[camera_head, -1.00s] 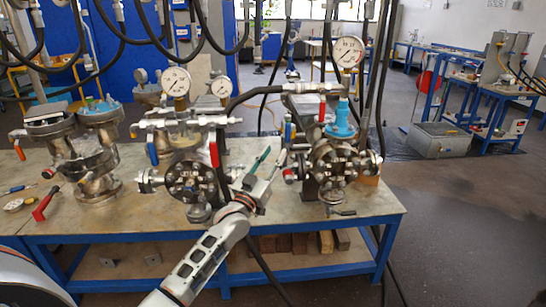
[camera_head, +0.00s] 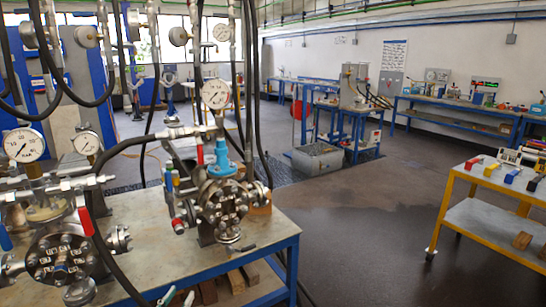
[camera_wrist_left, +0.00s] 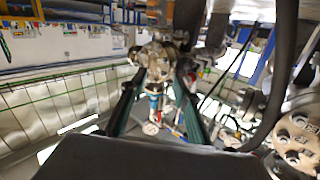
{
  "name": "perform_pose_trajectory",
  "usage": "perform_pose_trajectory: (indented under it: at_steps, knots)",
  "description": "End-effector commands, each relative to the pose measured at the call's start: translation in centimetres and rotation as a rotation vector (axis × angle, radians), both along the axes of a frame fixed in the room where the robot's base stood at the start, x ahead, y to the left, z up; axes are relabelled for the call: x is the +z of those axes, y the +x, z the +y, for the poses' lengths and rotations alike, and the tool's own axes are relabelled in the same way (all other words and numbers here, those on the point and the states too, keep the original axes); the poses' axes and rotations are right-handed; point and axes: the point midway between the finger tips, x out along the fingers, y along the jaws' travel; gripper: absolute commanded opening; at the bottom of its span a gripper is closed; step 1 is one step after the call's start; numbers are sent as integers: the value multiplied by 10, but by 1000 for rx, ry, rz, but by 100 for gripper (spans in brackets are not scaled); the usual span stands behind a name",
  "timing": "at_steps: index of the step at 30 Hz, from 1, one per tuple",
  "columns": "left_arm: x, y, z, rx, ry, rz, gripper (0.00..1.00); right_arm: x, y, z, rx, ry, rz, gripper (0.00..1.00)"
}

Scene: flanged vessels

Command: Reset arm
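My left gripper (camera_head: 178,297) shows only by its greenish fingertips at the bottom edge of the head view, in front of the blue-framed bench (camera_head: 262,246). In the left wrist view its two dark fingers (camera_wrist_left: 158,82) stand apart with nothing held; the vessel seen between them is beyond the tips. A flanged vessel with a blue fitting (camera_head: 222,203) stands on the bench, up and right of the gripper. Another flanged vessel (camera_head: 62,258) stands at the left, partly cut off. My right gripper is not in view.
Pressure gauges (camera_head: 215,94) and black hoses (camera_head: 130,145) rise around the vessels. A yellow cart (camera_head: 480,212) with coloured blocks stands at the right. A grey metal box (camera_head: 318,158) sits on the floor behind. Open floor (camera_head: 360,225) lies between bench and cart.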

Motion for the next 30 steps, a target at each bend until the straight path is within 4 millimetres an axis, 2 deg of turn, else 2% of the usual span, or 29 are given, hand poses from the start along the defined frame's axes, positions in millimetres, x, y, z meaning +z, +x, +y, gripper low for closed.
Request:
perform_pose_trajectory:
  at_steps: [1,5,6,9,12,15,18,20,30]
  knots:
    - [-27,-29,-10,-13,13,61,31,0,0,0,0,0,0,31]
    - [-80,-98,-32,-40,53,206,31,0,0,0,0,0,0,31]
    - [-94,-120,-38,-48,64,249,31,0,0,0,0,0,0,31]
    - [-123,-175,-50,-64,93,353,31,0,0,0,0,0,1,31]
    - [-142,-220,-59,-76,115,438,31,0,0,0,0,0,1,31]
    - [-152,-251,-64,-83,130,494,31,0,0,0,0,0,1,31]
    - [-157,-267,-66,-86,138,525,31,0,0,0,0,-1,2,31]
    - [-158,-271,-66,-86,140,532,31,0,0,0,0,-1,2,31]
    - [-159,-272,-66,-87,141,533,31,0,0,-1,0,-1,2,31]
